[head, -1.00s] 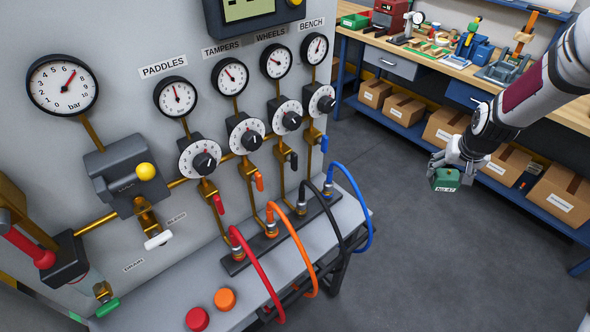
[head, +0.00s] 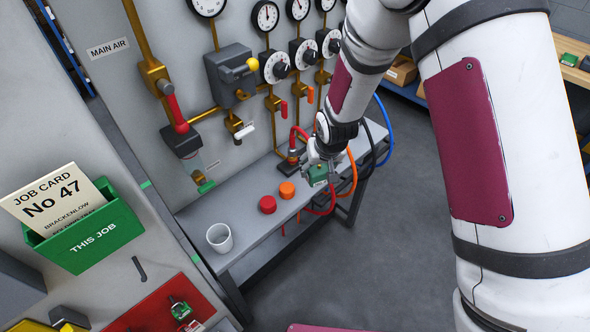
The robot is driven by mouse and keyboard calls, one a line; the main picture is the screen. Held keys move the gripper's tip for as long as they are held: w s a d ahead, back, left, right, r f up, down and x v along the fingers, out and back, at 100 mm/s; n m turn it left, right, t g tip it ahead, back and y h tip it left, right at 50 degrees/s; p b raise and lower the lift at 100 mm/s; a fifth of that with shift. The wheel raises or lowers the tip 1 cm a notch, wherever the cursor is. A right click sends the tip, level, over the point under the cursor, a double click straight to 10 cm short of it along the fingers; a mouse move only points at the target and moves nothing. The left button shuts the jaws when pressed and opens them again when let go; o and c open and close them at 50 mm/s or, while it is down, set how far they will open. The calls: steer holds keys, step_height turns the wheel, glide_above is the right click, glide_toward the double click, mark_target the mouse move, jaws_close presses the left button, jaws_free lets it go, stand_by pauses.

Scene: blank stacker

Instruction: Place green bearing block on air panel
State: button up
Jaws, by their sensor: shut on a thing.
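The green bearing block (head: 318,175) is held in my gripper (head: 318,165), with the fingers shut around its upper part. Block and gripper hang over the front right part of the air panel's grey shelf (head: 235,195), just right of the orange button and close to the red hose. I cannot tell whether the block touches the shelf. The air panel (head: 150,90) rises behind, with gauges, dials and brass pipes. My arm covers part of its right side.
A green job card holder (head: 90,235) and red mat (head: 150,312) are at left. Bare shelf shows between cup and buttons.

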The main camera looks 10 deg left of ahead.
steer(key=s+a+f+n+y+b, duration=0.1)
steer(key=s+a+f+n+b, duration=0.1)
steer(key=s+a+f, duration=0.35)
steer(key=s+a+f+n+b, duration=0.1)
steer(key=s+a+f+n, duration=0.15)
steer(key=s+a, duration=0.5)
steer(key=shift+m+y, duration=0.3)
steer(key=shift+m, duration=0.05)
steer(key=w+a+b, duration=0.3)
steer(key=w, duration=0.1)
steer(key=w+a+b, duration=0.3)
steer(key=w+a, duration=0.1)
steer(key=w, duration=0.1)
steer(key=w+a+b, duration=0.3)
steer(key=w+b, duration=0.1)
steer(key=w, duration=0.1)
steer(key=shift+w+a+f, duration=0.15)
steer(key=shift+w+a, duration=0.1)
steer(key=shift+a, duration=0.1)
step_height(320, 180, down, 4)
steer(key=shift+r+b, duration=0.25)
steer(key=shift+b, duration=0.6)
steer(key=shift+r, duration=0.1)
steer(key=o, duration=1.9)
steer(key=shift+f, duration=0.2)
